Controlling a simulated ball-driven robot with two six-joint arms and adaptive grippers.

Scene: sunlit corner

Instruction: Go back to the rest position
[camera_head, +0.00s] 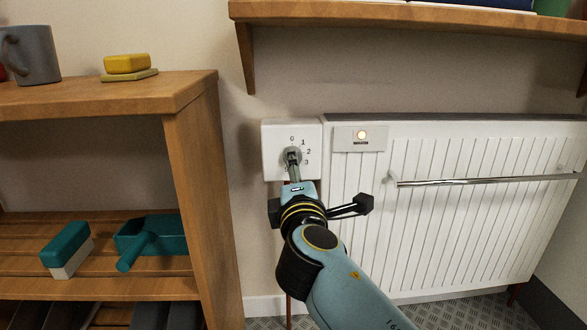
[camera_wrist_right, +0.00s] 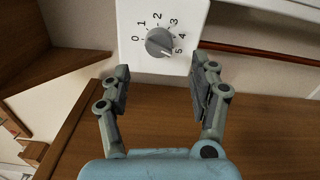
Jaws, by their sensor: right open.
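My right arm comes in from the lower right in the head view. Its gripper (camera_head: 292,168) is in front of a white control box (camera_head: 270,137) on the wall, beside the radiator. In the right wrist view the gripper (camera_wrist_right: 162,72) is open, with nothing between its fingers. The grey round knob (camera_wrist_right: 159,42) lies beyond the fingertips, and its pale mark points near the 5. In the head view the gripper partly covers the knob (camera_head: 291,153). My left gripper is not in view.
A white radiator (camera_head: 450,230) with a chrome rail (camera_head: 485,181) and a lit lamp (camera_head: 361,135) stands right. A wooden shelf unit (camera_head: 190,95) stands left, holding a mug (camera_head: 35,55), sponge (camera_head: 127,64), brush (camera_head: 67,246) and dustpan (camera_head: 165,237). A wall shelf (camera_head: 400,14) hangs above.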

